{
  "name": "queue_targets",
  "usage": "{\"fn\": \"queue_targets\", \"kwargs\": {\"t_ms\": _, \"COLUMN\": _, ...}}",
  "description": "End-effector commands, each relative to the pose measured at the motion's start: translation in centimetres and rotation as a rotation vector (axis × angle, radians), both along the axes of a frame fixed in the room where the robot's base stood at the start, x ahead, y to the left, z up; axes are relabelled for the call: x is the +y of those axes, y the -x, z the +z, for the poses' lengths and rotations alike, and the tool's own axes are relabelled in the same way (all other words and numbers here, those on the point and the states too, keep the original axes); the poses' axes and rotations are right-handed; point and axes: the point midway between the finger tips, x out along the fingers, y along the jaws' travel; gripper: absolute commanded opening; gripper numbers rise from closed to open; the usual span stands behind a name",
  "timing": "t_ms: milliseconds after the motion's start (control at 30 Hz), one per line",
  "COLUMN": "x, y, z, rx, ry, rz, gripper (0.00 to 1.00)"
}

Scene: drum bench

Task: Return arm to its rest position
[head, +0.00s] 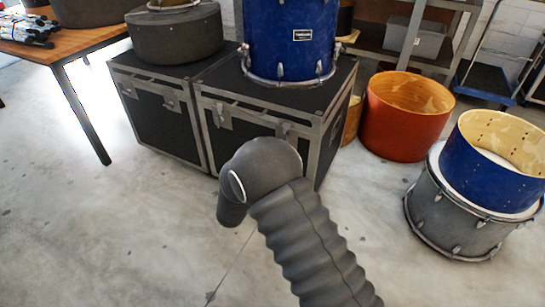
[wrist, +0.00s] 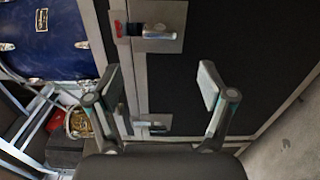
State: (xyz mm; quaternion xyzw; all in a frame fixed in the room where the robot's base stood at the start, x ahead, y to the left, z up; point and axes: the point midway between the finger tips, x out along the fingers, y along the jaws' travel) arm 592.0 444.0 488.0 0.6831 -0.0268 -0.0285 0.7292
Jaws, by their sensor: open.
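My gripper (wrist: 165,92) shows in the wrist view with its two fingers spread wide and nothing between them. It faces the dark side of a black flight case with metal edges and latches. In the head view my arm rises from the bottom and bends over in front of the black cases (head: 265,115); the gripper itself is hidden there. A blue drum (head: 290,45) stands on the right-hand case, and it also shows at the upper left of the wrist view (wrist: 50,45).
An orange drum shell (head: 400,125) stands on the floor right of the cases. A blue shell (head: 490,165) rests on a grey drum (head: 450,215) farther right. A wooden table (head: 75,45) is at the left. The floor (head: 90,220) at the left front is clear.

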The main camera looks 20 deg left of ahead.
Motion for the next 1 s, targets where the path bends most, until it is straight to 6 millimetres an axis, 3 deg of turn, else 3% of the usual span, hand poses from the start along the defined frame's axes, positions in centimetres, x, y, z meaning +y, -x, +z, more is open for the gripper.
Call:
{"fn": "queue_targets", "kwargs": {"t_ms": 567, "x": 0.0, "y": 0.5, "z": 0.0, "rx": 0.0, "ry": -0.001, "rz": 0.0, "gripper": 0.81}}
{"fn": "queue_targets", "kwargs": {"t_ms": 700, "x": 0.1, "y": 0.5, "z": -0.3, "rx": 0.007, "ry": -0.069, "rz": 0.004, "gripper": 0.81}}
{"fn": "queue_targets", "kwargs": {"t_ms": 833, "x": 1.8, "y": 0.6, "z": -3.1, "rx": 0.129, "ry": -0.264, "rz": 0.061, "gripper": 0.81}}
{"fn": "queue_targets", "kwargs": {"t_ms": 1000, "x": 4.4, "y": 3.8, "z": -10.0, "rx": 0.452, "ry": -0.512, "rz": 0.151, "gripper": 0.81}}
